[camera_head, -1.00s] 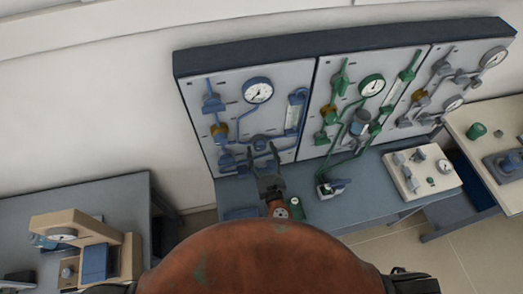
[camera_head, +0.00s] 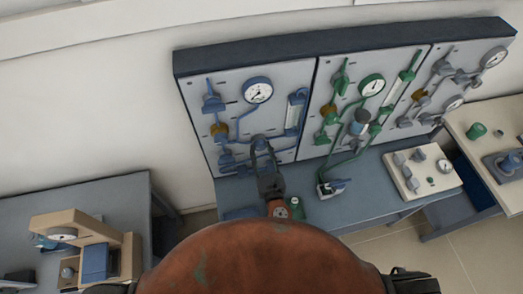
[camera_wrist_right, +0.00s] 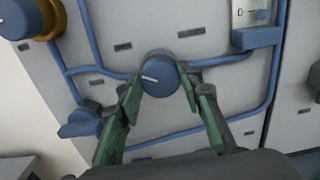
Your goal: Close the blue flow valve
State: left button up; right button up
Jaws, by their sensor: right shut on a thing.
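The blue flow valve is a round blue knob (camera_wrist_right: 158,76) with a white pointer line, on the blue-piped panel (camera_head: 235,107). In the right wrist view the line slants, pointing left and slightly up from the middle. My right gripper (camera_head: 262,152) reaches up to this knob in the head view. In the wrist view its two green-padded fingers (camera_wrist_right: 160,84) are shut on the knob, one on each side. The finger arms partly hide the panel below the knob. My left gripper is not in view.
Blue pipes run close around the knob. A blue-handled valve (camera_wrist_right: 80,124) sits lower left and a flow meter (camera_wrist_right: 250,20) upper right. A green-piped panel (camera_head: 323,98) stands to the right. A bench (camera_head: 365,203) runs below, with a pale box (camera_head: 424,170) on it.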

jog(key=m+b, duration=0.1)
jog(key=m, duration=0.2)
jog(key=shift+m, duration=0.3)
jog(key=shift+d+m+b, duration=0.1)
jog(key=shift+m+b, duration=0.55)
jog(key=shift+m, duration=1.05)
jog(key=o, duration=1.1)
jog(key=shift+s, duration=0.2)
jog(key=s, duration=0.3)
jog(key=s+d, duration=0.1)
jog(key=s, duration=0.3)
jog(key=s+d, duration=0.1)
jog(key=s, duration=0.3)
jog(key=shift+s+d, duration=0.15)
jog(key=shift+s, duration=0.05)
